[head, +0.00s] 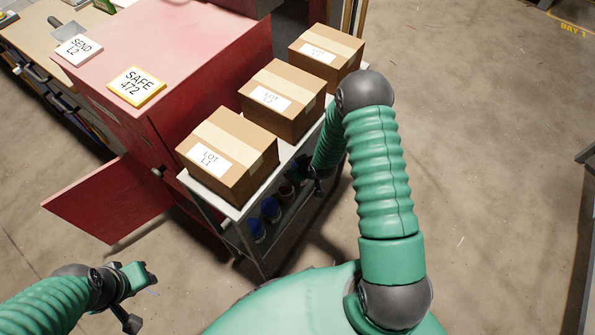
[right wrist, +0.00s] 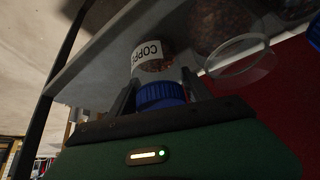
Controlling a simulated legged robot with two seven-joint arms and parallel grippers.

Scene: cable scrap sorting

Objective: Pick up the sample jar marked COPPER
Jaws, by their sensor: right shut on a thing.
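The jar marked COPPER (right wrist: 152,58) shows in the right wrist view, with reddish-brown scraps inside, a white label reading "COPP" and a blue lid (right wrist: 160,95). My right gripper (right wrist: 158,88) is shut on this jar at its lid. The jar is close to the grey shelf (right wrist: 95,62); I cannot tell whether it touches it. In the head view my right gripper (head: 316,178) is at the side of the cart's lower level, partly hidden by my arm. My left gripper (head: 142,297) is open and empty over the floor at lower left.
More jars with blue lids (head: 270,208) stand on the cart's lower shelf. A clear jar (right wrist: 237,58) is beside the held one. Three LOT cartons (head: 230,150) fill the cart top. A red cabinet (head: 185,50) with its door (head: 105,200) open stands left. Floor at right is clear.

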